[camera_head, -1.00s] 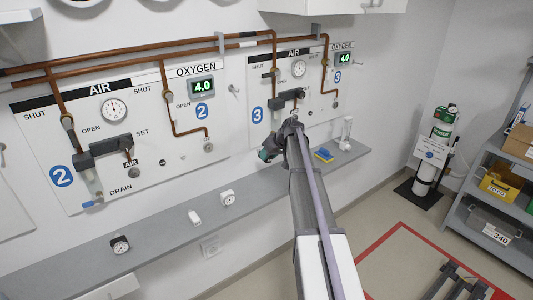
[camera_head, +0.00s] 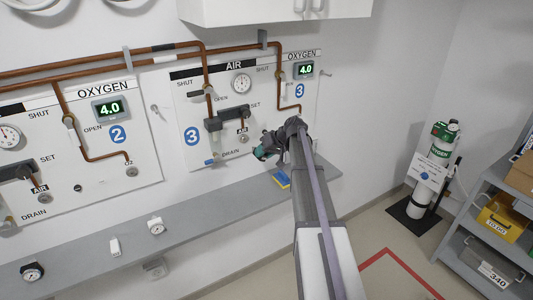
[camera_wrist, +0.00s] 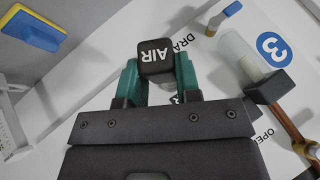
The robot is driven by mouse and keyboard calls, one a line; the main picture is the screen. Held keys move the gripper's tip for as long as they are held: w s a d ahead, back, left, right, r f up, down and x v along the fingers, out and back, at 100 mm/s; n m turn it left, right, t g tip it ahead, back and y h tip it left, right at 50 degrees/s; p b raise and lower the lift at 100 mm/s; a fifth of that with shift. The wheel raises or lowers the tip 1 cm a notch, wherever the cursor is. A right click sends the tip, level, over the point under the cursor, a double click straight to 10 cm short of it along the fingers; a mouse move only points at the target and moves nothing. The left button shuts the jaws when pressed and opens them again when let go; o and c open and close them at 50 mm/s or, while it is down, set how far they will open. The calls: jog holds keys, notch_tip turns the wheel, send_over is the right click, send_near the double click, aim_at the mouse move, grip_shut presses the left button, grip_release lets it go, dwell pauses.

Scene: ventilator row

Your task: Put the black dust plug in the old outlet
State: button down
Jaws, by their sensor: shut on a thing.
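My gripper (camera_wrist: 157,78) has teal fingers shut on a black block (camera_wrist: 157,56) with white AIR lettering, with a grey part below it. I cannot tell whether this block is the dust plug. In the head view my gripper (camera_head: 262,153) is in front of the lower right of panel 3, above the shelf, and the block is not clear. A small round outlet (camera_head: 244,139) on panel 3 is left of the gripper, under an AIR tag. A small black round spot (camera_head: 77,188) shows on panel 2; I cannot tell if it is a plug or a hole.
The grey shelf (camera_head: 190,211) runs below the panels with gauges and a yellow-and-blue block (camera_head: 281,180). Panel 3's clear drain bowl (camera_wrist: 241,52) and copper pipe (camera_wrist: 291,128) stand right of the gripper in the wrist view. An oxygen cylinder (camera_head: 432,180) stands far right.

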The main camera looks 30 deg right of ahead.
jog(key=shift+a, duration=0.3)
jog(key=shift+w+d, duration=0.15)
jog(key=shift+w, duration=2.85)
jog(key=shift+w, duration=1.3)
jog(key=c, duration=0.7)
grip_release()
jog(key=shift+c, duration=0.2)
